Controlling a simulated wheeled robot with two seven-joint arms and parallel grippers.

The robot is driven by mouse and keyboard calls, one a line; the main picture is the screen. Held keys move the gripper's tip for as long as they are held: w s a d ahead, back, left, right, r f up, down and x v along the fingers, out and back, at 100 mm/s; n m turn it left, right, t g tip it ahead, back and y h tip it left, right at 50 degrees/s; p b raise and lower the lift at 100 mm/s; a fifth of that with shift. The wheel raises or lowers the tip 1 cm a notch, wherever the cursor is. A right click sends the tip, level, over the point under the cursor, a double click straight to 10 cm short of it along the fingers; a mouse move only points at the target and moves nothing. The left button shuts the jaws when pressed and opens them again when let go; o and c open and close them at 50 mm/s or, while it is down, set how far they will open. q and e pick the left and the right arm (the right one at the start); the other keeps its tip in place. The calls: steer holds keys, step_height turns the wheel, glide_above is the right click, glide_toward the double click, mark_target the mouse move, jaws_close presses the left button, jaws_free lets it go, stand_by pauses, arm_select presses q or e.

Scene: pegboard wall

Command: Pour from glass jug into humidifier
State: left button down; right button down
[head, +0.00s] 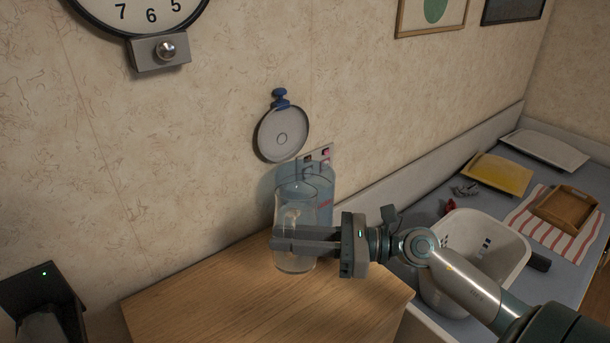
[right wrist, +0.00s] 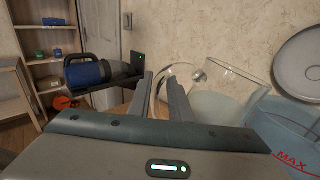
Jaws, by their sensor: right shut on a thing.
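The clear glass jug (head: 292,205) is in the middle of the head view, near the left end of the humidifier and looking close to upright. My right gripper (head: 275,244) is shut on it; in the right wrist view the fingers (right wrist: 160,95) close around the jug's handle side. The jug (right wrist: 228,88) holds pale liquid in its lower part. The humidifier (head: 325,187), with a bluish clear tank and red marking, stands just behind the jug. Its tank (right wrist: 290,135) shows a red MAX mark in the wrist view. I cannot tell whether the jug touches the wooden top. My left gripper is not in view.
The wooden top (head: 230,300) is clear left of the jug. A round lid (head: 282,134) hangs on a blue wall hook. A white basin (head: 480,245), yellow tray (head: 500,174) and wooden tray (head: 567,208) lie right. A black dock (head: 40,285) stands at lower left.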

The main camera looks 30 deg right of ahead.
mark_target(289, 221)
steer(key=shift+r, duration=0.25)
steer(key=shift+w+d+r+m+p, duration=0.1)
steer(key=shift+r+m+p, duration=0.35)
steer(key=shift+p, duration=0.4)
steer(key=shift+r, duration=0.15)
steer(key=shift+w+d+r+m+p, duration=0.2)
steer(key=shift+r+m+p, duration=0.2)
steer(key=shift+p, duration=0.4)
steer(key=shift+r, duration=0.15)
stand_by(0.3)
steer(key=shift+w+r+p, duration=0.1)
steer(key=shift+r+p, duration=0.25)
steer(key=shift+p, duration=0.25)
steer(key=shift+r+m, duration=0.1)
steer(key=shift+m, duration=0.15)
steer(key=shift+w+d+r+p, duration=0.1)
steer(key=shift+r+p, duration=0.05)
steer(key=shift+p, duration=0.25)
